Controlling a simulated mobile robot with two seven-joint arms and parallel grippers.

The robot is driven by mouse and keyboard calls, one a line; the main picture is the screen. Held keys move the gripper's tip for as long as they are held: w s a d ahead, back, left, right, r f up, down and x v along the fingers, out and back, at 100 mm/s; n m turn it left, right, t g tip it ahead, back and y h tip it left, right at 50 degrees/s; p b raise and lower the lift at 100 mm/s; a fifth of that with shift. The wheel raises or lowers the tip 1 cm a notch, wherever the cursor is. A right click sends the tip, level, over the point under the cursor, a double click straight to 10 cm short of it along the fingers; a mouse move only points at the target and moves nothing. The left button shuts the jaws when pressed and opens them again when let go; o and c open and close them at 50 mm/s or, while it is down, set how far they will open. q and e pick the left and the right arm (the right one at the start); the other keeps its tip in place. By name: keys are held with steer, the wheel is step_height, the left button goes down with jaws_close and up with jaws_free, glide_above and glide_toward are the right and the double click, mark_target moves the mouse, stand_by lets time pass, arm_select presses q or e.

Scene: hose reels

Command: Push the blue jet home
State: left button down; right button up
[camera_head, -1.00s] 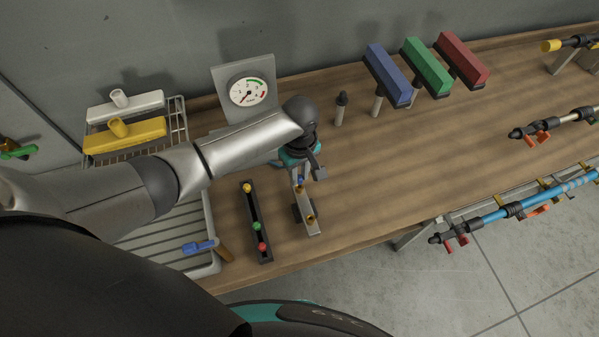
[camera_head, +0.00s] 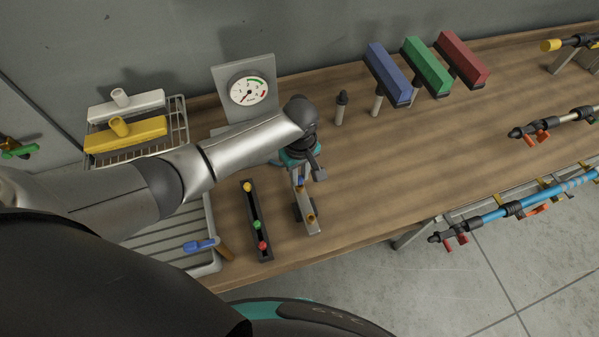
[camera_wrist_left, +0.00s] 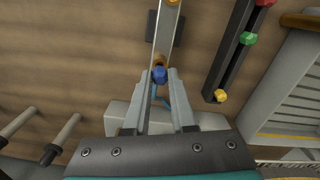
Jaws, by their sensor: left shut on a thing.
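The blue jet (camera_wrist_left: 159,74) sits between the fingertips of my left gripper (camera_wrist_left: 158,84), which is shut on it. It is at the near brass fitting (camera_wrist_left: 160,60) of a pale metal bar (camera_wrist_left: 164,35); I cannot tell how deep it sits. In the head view the blue jet (camera_head: 301,182) is a small spot under my left gripper (camera_head: 299,177), at the far end of the metal bar (camera_head: 308,211). The gripper points down, and my wrist hides part of the bar. My right gripper is not in view.
A dark rack (camera_head: 251,205) with yellow, green and red jets lies just left of the bar. A gauge (camera_head: 249,91) stands behind. A draining tray (camera_head: 208,262) with a blue-headed tool (camera_head: 199,246) is at left. Blue, green and red blocks on posts stand at back right.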

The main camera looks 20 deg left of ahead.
mark_target(300, 178)
arm_select(q)
steer(key=shift+f+b, duration=0.6)
steer(key=shift+f, duration=0.4)
steer(key=c, duration=0.7)
jaws_free()
steer(key=shift+o, duration=0.2)
steer(key=shift+r, duration=0.1)
step_height(300, 178, up, 15)
steer(key=p, duration=0.1)
steer(key=shift+p, duration=0.4)
